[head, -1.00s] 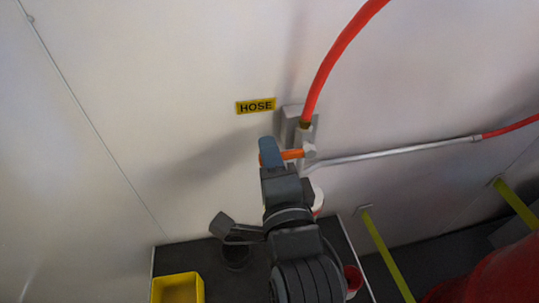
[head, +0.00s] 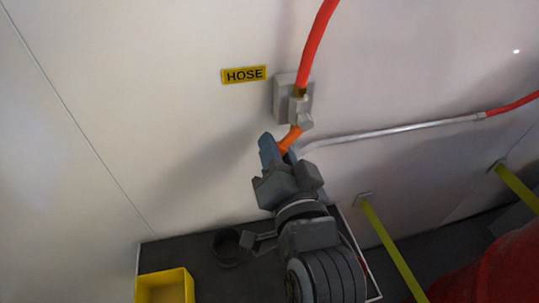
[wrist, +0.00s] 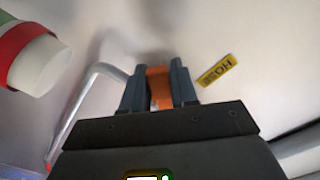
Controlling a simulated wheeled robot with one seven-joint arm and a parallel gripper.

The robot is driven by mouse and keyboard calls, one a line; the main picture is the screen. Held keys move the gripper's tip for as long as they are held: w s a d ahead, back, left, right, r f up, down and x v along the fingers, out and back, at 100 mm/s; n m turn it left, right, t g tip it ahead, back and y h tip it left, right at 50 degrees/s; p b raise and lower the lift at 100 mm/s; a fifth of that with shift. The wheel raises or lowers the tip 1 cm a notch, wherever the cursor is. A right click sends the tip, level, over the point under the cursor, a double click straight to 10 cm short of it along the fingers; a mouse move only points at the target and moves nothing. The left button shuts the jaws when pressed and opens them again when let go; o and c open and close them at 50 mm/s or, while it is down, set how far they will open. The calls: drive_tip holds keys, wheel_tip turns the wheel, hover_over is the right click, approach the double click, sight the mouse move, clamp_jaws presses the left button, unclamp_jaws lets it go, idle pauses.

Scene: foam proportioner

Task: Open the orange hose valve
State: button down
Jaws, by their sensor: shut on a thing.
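The orange valve handle (head: 292,138) sticks out from the grey valve body (head: 301,108) on the wall, under the red hose. It slants down and to the left in the head view. My gripper (head: 277,152) is shut on the handle's outer part, with a finger on either side. In the wrist view the orange handle (wrist: 159,86) lies between the two blue-grey fingers (wrist: 158,92). The handle's outer end is partly hidden by the fingers.
A yellow HOSE label (head: 244,75) is on the wall at upper left. A metal pipe (head: 390,134) runs right from the valve. Below are a dark shelf (head: 205,252), a yellow bin (head: 165,286) and yellow-green bars (head: 390,245). A white and red object (wrist: 35,60) shows in the wrist view.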

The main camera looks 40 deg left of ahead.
drive_tip(key=w+n+b, duration=0.1)
drive_tip(key=n, duration=0.1)
drive_tip(key=d+f+n+b, duration=0.1)
drive_tip(key=n+b, duration=0.1)
drive_tip(key=w+d+f+n+b, duration=0.1)
drive_tip(key=n+b, duration=0.1)
drive_tip(key=shift+w+d, duration=0.15)
drive_tip(key=shift+w, duration=0.2)
drive_tip(key=shift+w+d+r+n+b, duration=0.15)
drive_tip(key=shift+w+n+b, duration=0.05)
drive_tip(key=shift+n+b, duration=0.45)
drive_tip(key=c, duration=1)
unclamp_jaws()
drive_tip(key=shift+o, duration=0.2)
drive_tip(key=shift+r, duration=0.1)
drive_tip(key=shift+d, duration=0.1)
drive_tip(key=v, duration=0.7)
drive_tip(key=shift+s+d, duration=0.2)
drive_tip(key=shift+d, duration=0.1)
